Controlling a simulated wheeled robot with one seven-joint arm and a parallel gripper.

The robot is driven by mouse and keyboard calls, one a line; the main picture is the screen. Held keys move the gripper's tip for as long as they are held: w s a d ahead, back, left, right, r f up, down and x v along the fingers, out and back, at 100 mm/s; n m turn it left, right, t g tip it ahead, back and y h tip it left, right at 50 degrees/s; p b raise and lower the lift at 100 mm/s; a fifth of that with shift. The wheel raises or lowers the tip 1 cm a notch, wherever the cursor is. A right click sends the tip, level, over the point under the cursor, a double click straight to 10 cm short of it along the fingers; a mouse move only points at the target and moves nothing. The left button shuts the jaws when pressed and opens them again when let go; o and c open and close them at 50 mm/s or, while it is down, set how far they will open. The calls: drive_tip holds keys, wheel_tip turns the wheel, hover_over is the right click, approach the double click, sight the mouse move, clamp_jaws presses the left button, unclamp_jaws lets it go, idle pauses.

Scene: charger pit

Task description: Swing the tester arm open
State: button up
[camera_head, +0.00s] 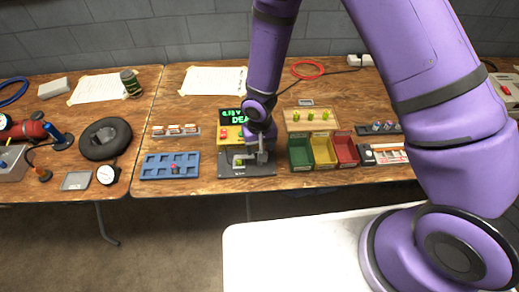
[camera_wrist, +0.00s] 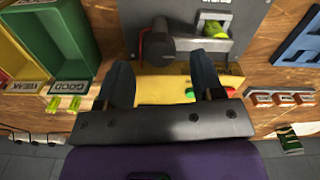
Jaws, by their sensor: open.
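The tester (camera_head: 232,134) stands near the front edge of the middle table. It has a yellow body, a dark base plate and a green-lit display (camera_head: 232,116) whose text is partly hidden by my arm. In the wrist view, the tester arm (camera_wrist: 157,42) appears as a dark rounded piece beside a red wire, with a grey bar reaching toward a yellow-green cell (camera_wrist: 214,28) in a slot. My gripper (camera_wrist: 162,64) is open, with one finger on each side of the tester arm's dark end. It also shows over the tester in the head view (camera_head: 262,154). I cannot tell whether the fingers touch it.
Green, yellow and red bins (camera_head: 321,151) stand close to the tester's right. A blue tray (camera_head: 170,166) and a rack of small cells (camera_head: 176,131) are to its left. A wooden block with yellow-green cells (camera_head: 311,118) is behind the bins.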

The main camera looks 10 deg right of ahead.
drive_tip(key=shift+f, duration=1.2)
clamp_jaws()
